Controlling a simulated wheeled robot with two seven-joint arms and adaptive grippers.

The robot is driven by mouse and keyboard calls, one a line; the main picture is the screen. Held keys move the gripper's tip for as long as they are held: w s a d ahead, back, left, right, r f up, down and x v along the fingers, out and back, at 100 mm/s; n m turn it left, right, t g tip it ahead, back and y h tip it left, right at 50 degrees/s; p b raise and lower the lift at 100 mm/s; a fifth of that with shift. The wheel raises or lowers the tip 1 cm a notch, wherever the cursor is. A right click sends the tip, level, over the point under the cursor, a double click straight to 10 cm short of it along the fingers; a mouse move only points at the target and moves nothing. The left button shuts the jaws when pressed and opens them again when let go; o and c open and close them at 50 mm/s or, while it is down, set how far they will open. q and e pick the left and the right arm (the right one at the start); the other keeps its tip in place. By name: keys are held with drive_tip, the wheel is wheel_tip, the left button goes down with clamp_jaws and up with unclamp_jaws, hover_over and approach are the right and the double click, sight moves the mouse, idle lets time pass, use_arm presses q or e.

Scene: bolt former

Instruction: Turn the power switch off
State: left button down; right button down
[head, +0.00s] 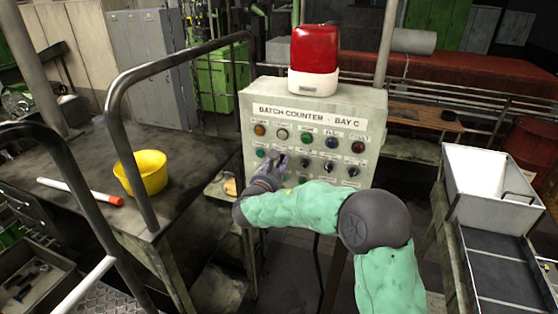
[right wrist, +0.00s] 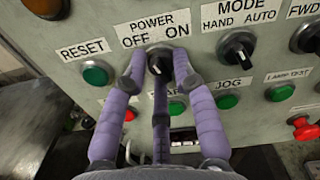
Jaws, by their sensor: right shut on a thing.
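The power switch (right wrist: 159,60) is a black rotary knob on a grey panel, below the label POWER OFF ON in the right wrist view. The fingers of my right gripper (right wrist: 158,72) are purple-grey and closed around the knob from both sides, with another finger below it. The fingers partly cover the knob, so I cannot tell which way it points. In the head view my right gripper (head: 277,164) is at the left part of the batch counter panel (head: 366,124) and hides the switch. My left gripper is not in view.
A green RESET button (right wrist: 95,75) is left of the switch, and the black MODE knob (right wrist: 237,49) is to its right. A green JOG button (right wrist: 227,101) and a red button (right wrist: 303,128) sit lower. A red beacon (head: 314,48) tops the panel. A metal handrail (head: 140,150) stands left.

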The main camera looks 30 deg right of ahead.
drive_tip(key=shift+d+r+n+p, duration=0.1)
drive_tip(key=shift+r+n+p, duration=0.35)
drive_tip(key=shift+n, duration=0.55)
drive_tip(key=shift+r, duration=0.15)
drive_tip(key=c, duration=1.1)
unclamp_jaws()
drive_tip(key=shift+o, duration=0.5)
drive_tip(key=shift+w, duration=0.1)
drive_tip(key=shift+f, duration=0.35)
drive_tip(key=v, duration=1.2)
